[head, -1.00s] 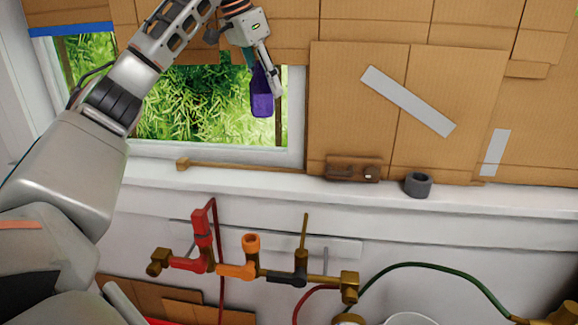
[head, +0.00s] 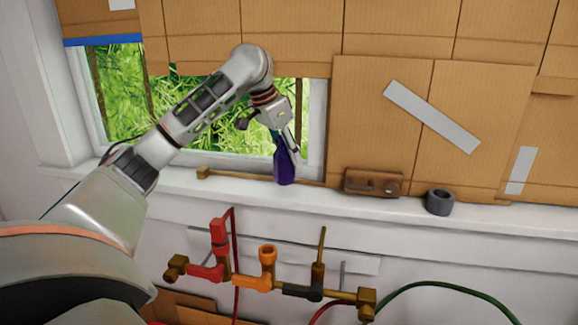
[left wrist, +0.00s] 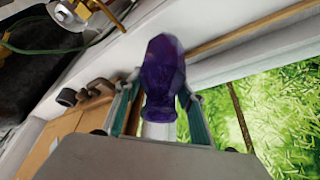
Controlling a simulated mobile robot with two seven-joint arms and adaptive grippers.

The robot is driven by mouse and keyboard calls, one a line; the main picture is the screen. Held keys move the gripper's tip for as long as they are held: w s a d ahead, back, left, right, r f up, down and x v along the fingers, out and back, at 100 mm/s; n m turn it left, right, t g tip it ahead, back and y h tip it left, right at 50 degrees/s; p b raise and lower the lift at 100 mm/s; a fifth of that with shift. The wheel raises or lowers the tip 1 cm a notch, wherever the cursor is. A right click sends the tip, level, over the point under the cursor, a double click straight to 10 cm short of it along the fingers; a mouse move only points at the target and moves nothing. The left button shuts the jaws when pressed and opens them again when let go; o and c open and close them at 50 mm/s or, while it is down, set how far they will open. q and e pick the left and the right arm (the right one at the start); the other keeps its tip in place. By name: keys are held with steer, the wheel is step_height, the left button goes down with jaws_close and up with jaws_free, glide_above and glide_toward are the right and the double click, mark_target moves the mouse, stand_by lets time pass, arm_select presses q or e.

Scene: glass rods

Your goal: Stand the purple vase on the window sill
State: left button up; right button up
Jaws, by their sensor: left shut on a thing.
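The purple vase (head: 285,167) is upright in the head view, its base low at the white window sill (head: 240,184). I cannot tell whether the base touches the sill. My left gripper (head: 284,143) is shut on the upper part of the vase, reaching down from above. In the left wrist view the faceted vase (left wrist: 162,67) stands between the two fingers (left wrist: 160,108), with its neck nearest the palm. My right gripper is not in view.
A wooden stick (head: 245,176) lies along the sill behind the vase. A brown hinged box (head: 372,183) and a dark grey ring (head: 439,201) sit to the right. Pipes with red and orange valves (head: 267,256) are below the sill. Cardboard covers the window's upper part.

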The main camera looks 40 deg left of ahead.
mark_target(278, 141)
arm_select(q)
steer(key=shift+f, duration=1.6)
steer(key=shift+f, duration=0.1)
steer(key=o, duration=1.3)
steer(key=v, duration=1.2)
steer(key=shift+a, duration=0.1)
